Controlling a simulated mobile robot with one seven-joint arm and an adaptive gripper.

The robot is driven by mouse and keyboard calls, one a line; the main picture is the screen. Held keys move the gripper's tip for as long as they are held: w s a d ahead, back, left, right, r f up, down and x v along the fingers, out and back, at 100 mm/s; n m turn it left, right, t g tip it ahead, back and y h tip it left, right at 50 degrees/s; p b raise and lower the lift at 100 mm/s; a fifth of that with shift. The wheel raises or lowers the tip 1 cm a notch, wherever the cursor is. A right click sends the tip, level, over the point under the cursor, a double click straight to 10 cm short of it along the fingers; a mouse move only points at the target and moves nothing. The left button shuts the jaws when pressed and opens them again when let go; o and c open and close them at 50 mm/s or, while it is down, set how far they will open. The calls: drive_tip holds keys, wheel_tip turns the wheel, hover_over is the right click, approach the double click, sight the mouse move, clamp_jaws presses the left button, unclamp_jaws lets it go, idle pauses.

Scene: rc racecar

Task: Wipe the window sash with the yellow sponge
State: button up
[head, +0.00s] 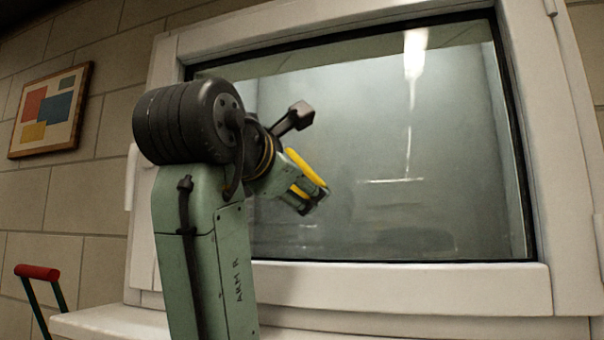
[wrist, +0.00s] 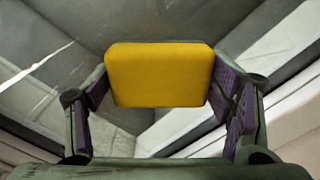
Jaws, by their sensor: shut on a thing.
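The window sash is a large glass pane (head: 380,150) with a black seal inside a white frame (head: 400,287) in the head view. The yellow sponge (wrist: 160,74) is a rounded block between the two purple-padded fingers of my gripper (wrist: 165,92) in the wrist view. In the head view, my gripper (head: 308,192) is in front of the left part of the glass, and a yellow edge of the sponge (head: 306,167) shows along it. My gripper is shut on the sponge. I cannot tell whether the sponge touches the glass.
A white sill (head: 110,322) runs below the window. A framed picture with coloured blocks (head: 50,110) hangs on the tiled wall at left. A red handle on dark legs (head: 37,272) stands at lower left. The right part of the glass has nothing in front of it.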

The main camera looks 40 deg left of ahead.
sight(321, 165)
drive_tip(key=shift+s+a+p, duration=1.25)
drive_tip(key=shift+s+a, duration=0.6)
drive_tip(key=shift+a, duration=4.15)
drive_tip(key=shift+w+d+r+b, duration=0.4)
drive_tip(key=shift+d+b, duration=0.05)
drive_tip(key=shift+d, duration=0.8)
drive_tip(key=shift+w+d+r+b, duration=0.4)
drive_tip(key=shift+d, duration=0.9)
drive_tip(key=shift+w+d+r+b, duration=0.4)
drive_tip(key=shift+d+b, duration=0.05)
drive_tip(key=shift+d, duration=0.8)
drive_tip(key=shift+w+d+b, duration=0.25)
drive_tip(key=shift+w+d, duration=0.15)
drive_tip(key=shift+d, duration=0.9)
drive_tip(key=shift+w+d+b, duration=0.25)
drive_tip(key=shift+w+d, duration=0.15)
drive_tip(key=shift+d, duration=0.85)
drive_tip(key=shift+w+d+b, duration=0.25)
drive_tip(key=shift+w+d, duration=0.15)
drive_tip(key=shift+d, duration=0.9)
